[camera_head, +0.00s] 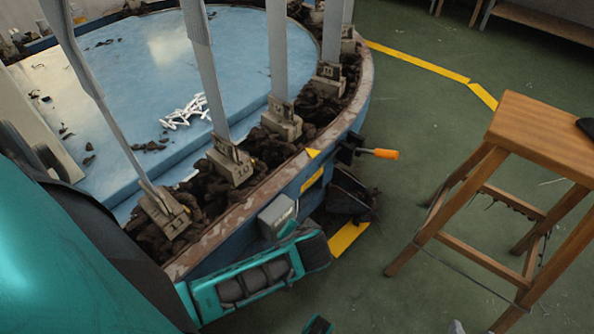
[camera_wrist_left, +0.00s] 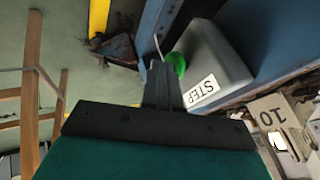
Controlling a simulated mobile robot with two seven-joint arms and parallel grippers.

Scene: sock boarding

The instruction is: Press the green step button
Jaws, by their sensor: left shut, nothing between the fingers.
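The green step button (camera_wrist_left: 176,64) shows in the left wrist view, on a grey box (camera_wrist_left: 220,58) with a white "STEP" label. The box (camera_head: 276,216) also shows in the head view, on the outer side of the round machine's rim; its button cannot be made out there. My left gripper (camera_wrist_left: 160,70) is shut and empty, its fingertips right beside the button in the left wrist view. I cannot tell whether they touch it. In the head view my left arm's teal wrist part (camera_head: 250,283) is just below the box, and the fingertips are hidden. My right gripper is not seen.
The round machine's rim (camera_head: 290,178) carries numbered blocks with tall grey boards. An orange-tipped lever (camera_head: 384,154) sticks out to the right of the box. A wooden stool (camera_head: 540,128) stands on the right. The green floor between is mostly clear.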

